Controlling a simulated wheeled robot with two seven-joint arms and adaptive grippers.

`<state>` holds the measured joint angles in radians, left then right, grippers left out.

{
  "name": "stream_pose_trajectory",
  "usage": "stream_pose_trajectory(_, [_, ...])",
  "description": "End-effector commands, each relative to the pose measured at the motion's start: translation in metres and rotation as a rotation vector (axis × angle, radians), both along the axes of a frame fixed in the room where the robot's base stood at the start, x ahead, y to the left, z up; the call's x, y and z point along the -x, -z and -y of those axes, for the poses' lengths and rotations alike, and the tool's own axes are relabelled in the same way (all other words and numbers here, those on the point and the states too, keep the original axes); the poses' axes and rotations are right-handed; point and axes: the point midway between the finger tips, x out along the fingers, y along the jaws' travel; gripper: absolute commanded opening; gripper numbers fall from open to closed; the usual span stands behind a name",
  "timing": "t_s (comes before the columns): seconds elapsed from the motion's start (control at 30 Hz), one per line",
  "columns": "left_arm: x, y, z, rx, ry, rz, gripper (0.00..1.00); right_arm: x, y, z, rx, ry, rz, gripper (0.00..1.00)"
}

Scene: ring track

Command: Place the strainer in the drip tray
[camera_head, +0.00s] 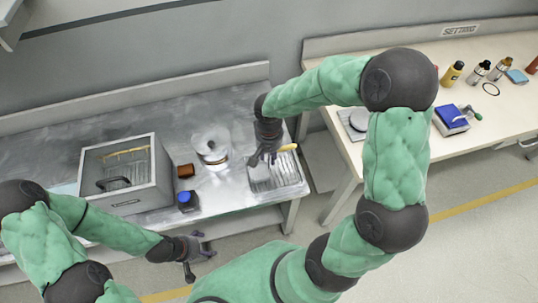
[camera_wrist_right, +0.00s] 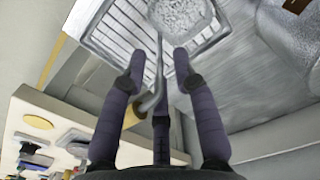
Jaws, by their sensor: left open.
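The strainer's mesh bowl (camera_wrist_right: 180,14) shows at the top of the right wrist view, over the right part of the slatted drip tray (camera_wrist_right: 105,38). Its thin rod runs down between my right fingers; its yellow handle (camera_head: 287,147) shows in the head view. My right gripper (camera_head: 265,160) hangs over the drip tray (camera_head: 288,178); in the wrist view its fingers (camera_wrist_right: 159,62) stand apart with gaps beside the rod. Whether the bowl rests on the tray is unclear. My left gripper (camera_head: 200,256) is open and empty, in front of the counter.
On the metal counter stand a grey basin (camera_head: 165,192), a silver round container (camera_head: 210,145), a brown block (camera_head: 185,171) and a blue-topped jar (camera_head: 187,202). The right table holds a scale-like item (camera_head: 355,123), a blue box (camera_head: 450,120) and several bottles (camera_head: 453,73).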

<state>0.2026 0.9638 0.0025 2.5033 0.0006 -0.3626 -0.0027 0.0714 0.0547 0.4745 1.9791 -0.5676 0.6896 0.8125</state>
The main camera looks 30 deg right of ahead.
Motion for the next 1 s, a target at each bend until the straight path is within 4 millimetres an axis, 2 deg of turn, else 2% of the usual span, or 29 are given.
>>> stream_pose_trajectory(0.03, [0.0, -0.007, 0.0, 0.0, 0.0, 0.0, 0.78, -0.001, -0.014, 0.0, 0.001, 0.0, 0.004, 0.3])
stream_pose_trajectory(0.2, [0.0, -0.019, 0.0, 0.0, 0.0, 0.0, 0.78, -0.001, -0.05, 0.0, 0.0, 0.0, 0.005, 0.3])
stream_pose_trajectory(0.5, [0.0, -0.034, 0.0, 0.0, 0.0, 0.0, 0.78, -0.001, -0.097, 0.0, 0.0, 0.0, 0.002, 0.3])
stream_pose_trajectory(0.7, [0.0, -0.036, 0.0, 0.0, 0.0, 0.0, 0.78, 0.0, -0.107, 0.0, 0.0, 0.001, 0.001, 0.3])
stream_pose_trajectory(1.0, [0.0, -0.035, 0.0, 0.0, 0.0, 0.0, 0.78, 0.0, -0.107, 0.0, 0.0, 0.001, 0.0, 0.3])
